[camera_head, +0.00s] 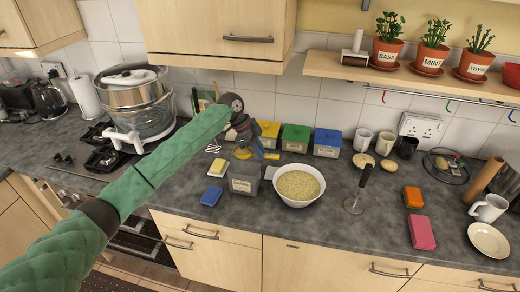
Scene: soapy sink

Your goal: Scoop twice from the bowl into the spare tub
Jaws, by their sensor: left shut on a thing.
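The white bowl (297,199), full of pale yellow grain, stands on the grey worktop. The grey spare tub (244,185), with a white label, stands just left of the bowl. My left gripper (247,147) is above and behind the tub, apart from the bowl. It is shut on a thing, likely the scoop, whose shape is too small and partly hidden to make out. Yellow and blue bits show by the fingers. I cannot tell whether the scoop has grain in it. My right gripper is not in view.
Yellow (268,134), green (295,138) and blue (327,142) tubs stand along the back wall. A blue sponge (211,196) lies left of the spare tub. The front worktop between bowl and pink block (421,232) is mostly clear.

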